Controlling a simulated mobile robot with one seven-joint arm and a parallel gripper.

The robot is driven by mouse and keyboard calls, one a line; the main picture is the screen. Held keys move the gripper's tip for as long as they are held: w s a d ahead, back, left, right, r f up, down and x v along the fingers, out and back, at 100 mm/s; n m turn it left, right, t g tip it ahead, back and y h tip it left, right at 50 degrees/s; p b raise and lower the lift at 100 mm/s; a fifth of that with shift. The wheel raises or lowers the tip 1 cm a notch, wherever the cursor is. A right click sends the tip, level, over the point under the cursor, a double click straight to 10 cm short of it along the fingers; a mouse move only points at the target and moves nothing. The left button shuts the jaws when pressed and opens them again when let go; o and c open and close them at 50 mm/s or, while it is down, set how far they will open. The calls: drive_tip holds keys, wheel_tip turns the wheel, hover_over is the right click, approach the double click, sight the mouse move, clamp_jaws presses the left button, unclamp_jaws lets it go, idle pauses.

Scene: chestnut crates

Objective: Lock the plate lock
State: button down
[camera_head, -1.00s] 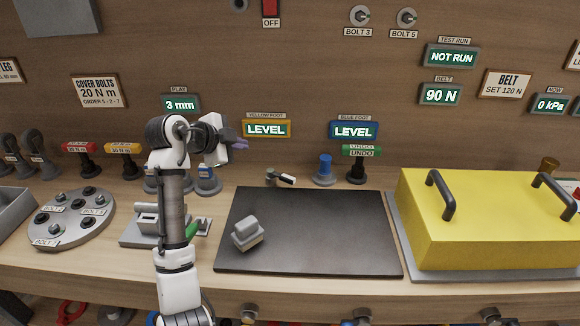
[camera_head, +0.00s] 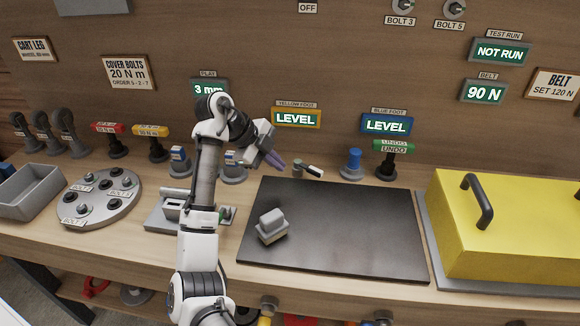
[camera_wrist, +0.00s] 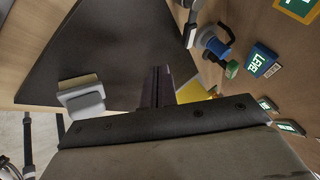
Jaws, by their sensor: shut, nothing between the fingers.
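The black plate (camera_head: 340,226) lies flat on the bench. At its back edge stands a small grey post with a white-tipped lever (camera_head: 314,171), which looks like the plate lock; the lever points right, tipped with black. It seems to show at the top of the wrist view (camera_wrist: 190,34), partly cut off. My gripper (camera_head: 275,161) is shut and empty, its purple fingers close to the left of the lock post in the head view. I cannot tell whether they touch. The fingers also show in the wrist view (camera_wrist: 157,86), over the plate's edge.
A grey block (camera_head: 271,226) sits on the plate's left part. A blue knob (camera_head: 353,164) and a green UNDO handle (camera_head: 391,147) stand right of the lock. The yellow cover (camera_head: 520,225) is at the right. The plate's middle is clear.

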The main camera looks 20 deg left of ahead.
sight(308, 169)
drive_tip(key=b+x, duration=0.3)
drive_tip(key=x, duration=0.6)
drive_tip(key=shift+a+f+b, duration=0.1)
drive_tip(key=shift+b, duration=0.2)
drive_tip(key=shift+w+d+p, duration=0.2)
drive_tip(key=shift+w+p, duration=0.05)
drive_tip(key=shift+w, duration=0.35)
drive_tip(key=shift+w+d+p, duration=0.15)
drive_tip(key=shift+w+p, duration=0.05)
drive_tip(key=shift+w, duration=0.45)
drive_tip(key=shift+w+d, duration=0.2)
drive_tip(key=shift+w, duration=0.55)
drive_tip(key=shift+w, duration=0.1)
